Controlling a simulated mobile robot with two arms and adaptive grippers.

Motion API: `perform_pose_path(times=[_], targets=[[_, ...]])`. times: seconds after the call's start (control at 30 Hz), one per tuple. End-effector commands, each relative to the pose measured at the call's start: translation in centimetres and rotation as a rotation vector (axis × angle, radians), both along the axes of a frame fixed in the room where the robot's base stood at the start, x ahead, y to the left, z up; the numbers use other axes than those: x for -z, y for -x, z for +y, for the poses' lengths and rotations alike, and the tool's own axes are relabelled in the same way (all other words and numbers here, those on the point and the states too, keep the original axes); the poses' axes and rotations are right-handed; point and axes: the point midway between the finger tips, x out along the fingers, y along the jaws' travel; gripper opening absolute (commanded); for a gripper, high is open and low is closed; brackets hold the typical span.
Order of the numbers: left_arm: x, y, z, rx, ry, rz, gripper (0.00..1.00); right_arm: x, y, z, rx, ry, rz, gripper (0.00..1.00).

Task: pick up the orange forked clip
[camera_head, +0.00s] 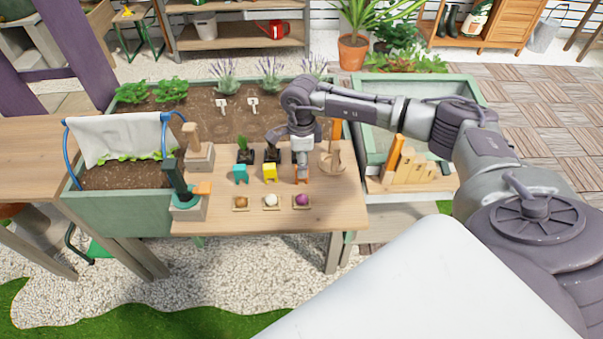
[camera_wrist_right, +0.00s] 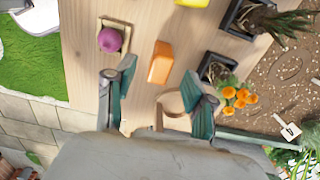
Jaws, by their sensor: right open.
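The orange forked clip (camera_head: 302,179) stands on the wooden table, at the right end of a row with a yellow clip (camera_head: 269,173) and a teal clip (camera_head: 240,174). In the right wrist view the orange clip (camera_wrist_right: 160,62) lies ahead of the fingertips, between their lines and apart from both. My right gripper (camera_head: 303,168) is over the clip in the head view and hides part of it. In the wrist view the right gripper (camera_wrist_right: 158,98) has its two teal-lined fingers wide apart, with nothing held.
A purple bulb (camera_head: 302,200), a white bulb (camera_head: 271,200) and a brown bulb (camera_head: 240,202) sit on small trays in front of the clips. A wooden stand (camera_head: 333,162) is close on the right. Small potted plants (camera_head: 245,155) stand behind. A tool holder (camera_head: 187,208) is at left.

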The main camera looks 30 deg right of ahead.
Motion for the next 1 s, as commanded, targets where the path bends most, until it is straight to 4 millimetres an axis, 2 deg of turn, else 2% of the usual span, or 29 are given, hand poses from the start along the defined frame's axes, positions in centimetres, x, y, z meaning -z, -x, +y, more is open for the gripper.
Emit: perform_pose_path(times=[0.03,0.2,0.47,0.7,0.8,1.0], targets=[[-0.7,0.0,0.1,0.0,-0.001,0.0,0.42,0.5,0.1,0.1,0.0,0.0,0.004,0.54],[-0.8,0.0,0.1,0.001,-0.001,0.0,0.42,2.5,0.1,0.0,0.001,0.0,0.002,0.54],[-0.7,0.0,0.0,0.001,0.0,0.0,0.42,2.8,0.0,0.0,0.001,-0.001,0.001,0.54],[-0.7,0.0,0.0,0.002,0.0,-0.001,0.42,2.8,0.0,0.0,0.001,-0.001,0.001,0.14],[-0.7,0.0,0.0,0.002,0.0,-0.001,0.42,2.7,0.0,0.0,0.001,-0.001,0.001,0.0],[-0.7,0.0,0.0,0.002,0.0,-0.001,0.42,2.7,0.0,0.0,0.001,0.0,0.0,0.0]])
